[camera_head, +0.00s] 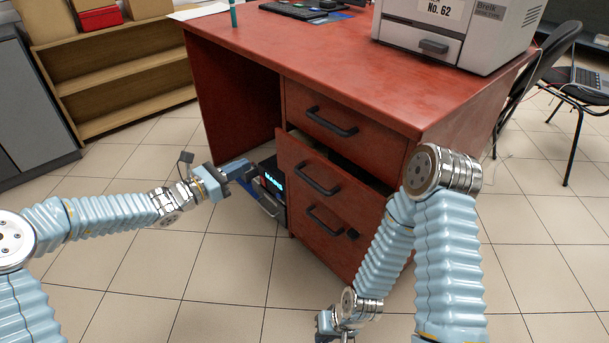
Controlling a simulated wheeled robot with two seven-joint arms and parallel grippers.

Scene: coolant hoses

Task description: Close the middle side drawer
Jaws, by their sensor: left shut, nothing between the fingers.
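The red desk (254,50) has a column of drawers with dark bar handles on its front. The middle drawer (292,158) is pulled out, and its front stands forward of the top drawer (300,98). A dark gap shows above its upper edge. My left gripper (250,174) is shut and empty, left of the middle drawer's front and apart from its handle. My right gripper (328,324) hangs low at the bottom edge, in front of the desk. Its fingers are not clear. My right arm hides the drawers' right side.
The bottom drawer (318,238) lies under the middle one. A black box with a lit display (272,181) is behind my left gripper. A printer (455,32) stands on the desktop. A black chair (560,85) is at right, a wooden shelf (120,78) at back left. Tiled floor is free at left.

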